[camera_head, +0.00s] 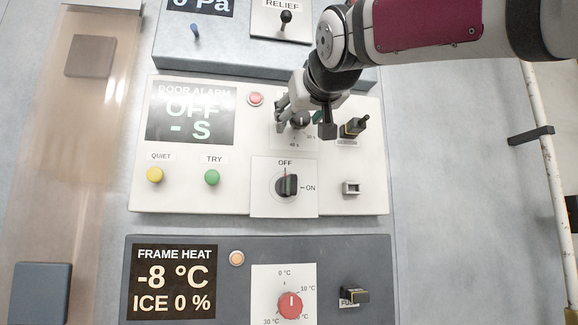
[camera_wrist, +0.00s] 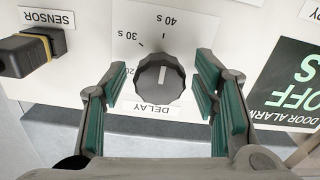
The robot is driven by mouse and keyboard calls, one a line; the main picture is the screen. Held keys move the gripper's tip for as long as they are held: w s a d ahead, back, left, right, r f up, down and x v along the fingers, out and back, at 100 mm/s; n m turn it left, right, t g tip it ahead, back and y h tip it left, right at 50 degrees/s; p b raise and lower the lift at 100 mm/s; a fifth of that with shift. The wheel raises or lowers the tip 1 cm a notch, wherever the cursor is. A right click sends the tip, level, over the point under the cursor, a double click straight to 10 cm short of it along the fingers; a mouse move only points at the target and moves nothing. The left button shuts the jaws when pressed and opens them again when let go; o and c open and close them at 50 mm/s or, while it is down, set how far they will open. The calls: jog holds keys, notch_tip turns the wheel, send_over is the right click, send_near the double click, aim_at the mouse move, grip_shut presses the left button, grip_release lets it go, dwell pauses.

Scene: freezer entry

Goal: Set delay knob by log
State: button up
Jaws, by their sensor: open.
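The dark ribbed delay knob (camera_wrist: 160,79) sits on a white plate with 30 s and 40 s marks, upside down in the wrist view. Its white line points up in that picture, roughly toward the 40 s side. My gripper (camera_wrist: 163,92) is open around the knob, one finger on each side, with visible gaps. In the head view my gripper (camera_head: 304,122) largely hides the knob. The door alarm display (camera_head: 190,112) reads OFF and - S.
A black sensor plug (camera_head: 354,127) stands close to the right of my gripper. Below are an OFF/ON switch (camera_head: 287,186), a yellow QUIET button (camera_head: 155,175) and a green TRY button (camera_head: 212,177). The frame heat panel (camera_head: 225,275) is lower; a relief toggle (camera_head: 286,20) is above.

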jog(key=c, duration=1.2)
jog(key=shift+o, duration=0.2)
jog(key=shift+n, duration=0.3)
jog(key=n+p, duration=0.1)
jog(key=n, duration=0.4)
jog(key=shift+p, duration=0.4)
jog(key=n+p, duration=0.2)
jog(key=n, duration=0.4)
jog(key=shift+a, duration=0.1)
